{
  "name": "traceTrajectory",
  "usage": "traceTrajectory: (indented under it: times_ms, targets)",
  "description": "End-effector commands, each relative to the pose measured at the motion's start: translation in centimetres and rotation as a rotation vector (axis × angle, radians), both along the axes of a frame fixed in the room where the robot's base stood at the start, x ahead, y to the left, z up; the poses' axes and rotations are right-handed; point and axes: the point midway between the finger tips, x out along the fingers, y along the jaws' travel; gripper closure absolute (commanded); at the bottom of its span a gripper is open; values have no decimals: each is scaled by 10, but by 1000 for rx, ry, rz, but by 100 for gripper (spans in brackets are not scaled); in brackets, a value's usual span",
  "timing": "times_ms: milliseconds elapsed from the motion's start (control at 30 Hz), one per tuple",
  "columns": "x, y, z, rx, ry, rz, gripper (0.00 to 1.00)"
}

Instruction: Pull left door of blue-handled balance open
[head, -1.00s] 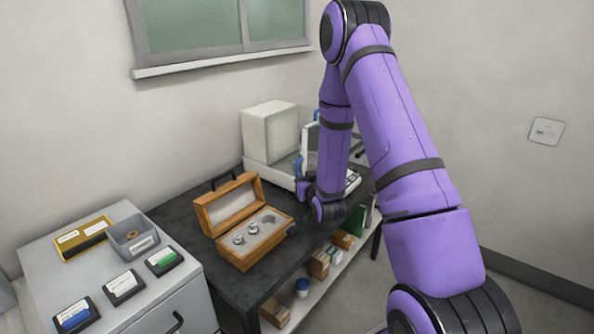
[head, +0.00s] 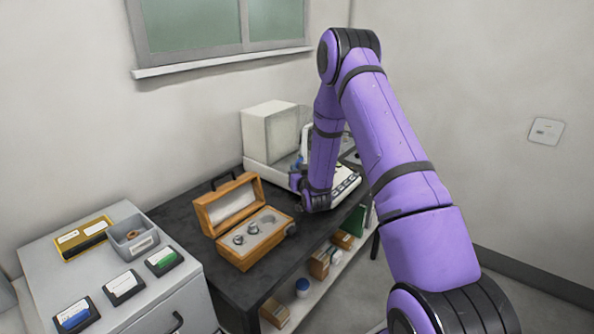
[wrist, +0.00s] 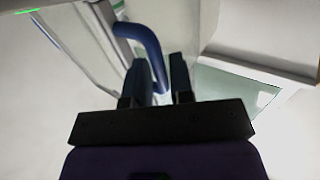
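The balance (head: 343,192) stands at the far end of the dark table. It has a white base with a keypad and a pale draft-shield frame (head: 306,143), partly hidden by my arm. A blue door handle (head: 297,161) shows just left of my arm. In the wrist view the bent blue handle (wrist: 152,48) runs beside a glass pane (wrist: 85,45) and down between my fingers. My gripper (wrist: 160,72) has its two dark fingers apart, one on each side of the handle, with little clearance. I see no clear contact. In the head view my gripper (head: 296,183) is beside the balance.
An open wooden weight case (head: 240,255) stands on the dark table (head: 185,213) in front of the balance. A white box-shaped part (head: 268,135) is behind, near the wall. A grey cabinet (head: 45,262) with a tray is at the left. Shelf items lie below.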

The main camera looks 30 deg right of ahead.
Motion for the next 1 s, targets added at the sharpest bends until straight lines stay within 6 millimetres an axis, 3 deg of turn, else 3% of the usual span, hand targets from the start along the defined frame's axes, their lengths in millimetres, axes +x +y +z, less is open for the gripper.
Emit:
traceTrajectory:
  times_ms: [400, 500, 733, 867, 1000]
  targets:
    - [8, -2, 0, 0, 1, 0, 78]
    - [8, -2, 0, 0, 1, 0, 99]
    - [10, -1, 0, 0, 0, 0, 100]
    - [28, 5, 0, 0, -2, 1, 100]
    - [66, 20, 0, -1, -3, 3, 100]
